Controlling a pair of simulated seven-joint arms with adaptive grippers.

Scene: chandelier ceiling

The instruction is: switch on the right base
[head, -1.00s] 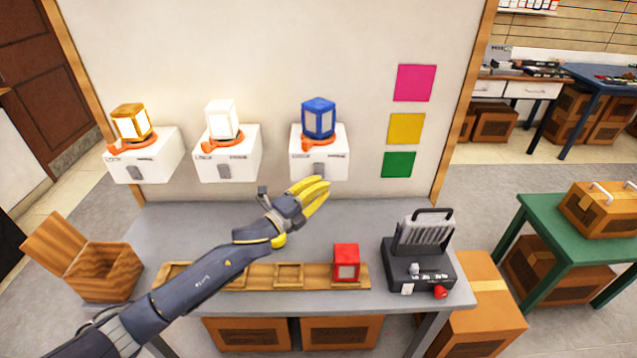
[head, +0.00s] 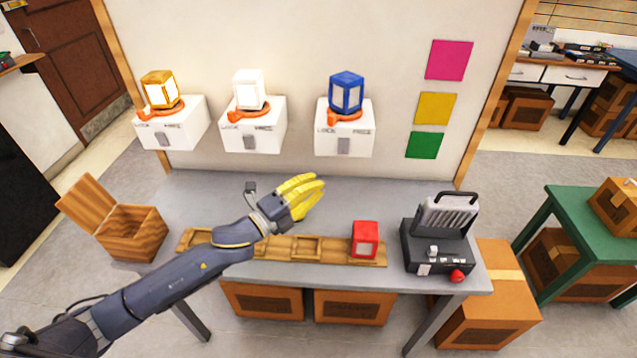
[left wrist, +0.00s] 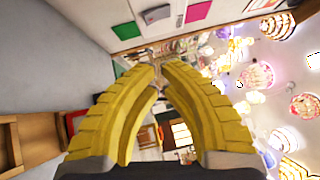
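The right base (head: 359,113) is a white wall box with a small grey switch (head: 344,146) on its lower front. A blue lamp (head: 347,90) sits in its orange ring; its panels look dull and unlit. The left base (head: 194,117) holds a glowing amber lamp (head: 160,88), and the middle base (head: 268,127) holds a glowing white lamp (head: 250,88). My left gripper (head: 320,187) is below and left of the right base in the head view, apart from it. In the left wrist view its yellow fingertips (left wrist: 158,68) come together, with nothing between them.
Colored squares (head: 435,108) are on the wall. Space below the bases is clear.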

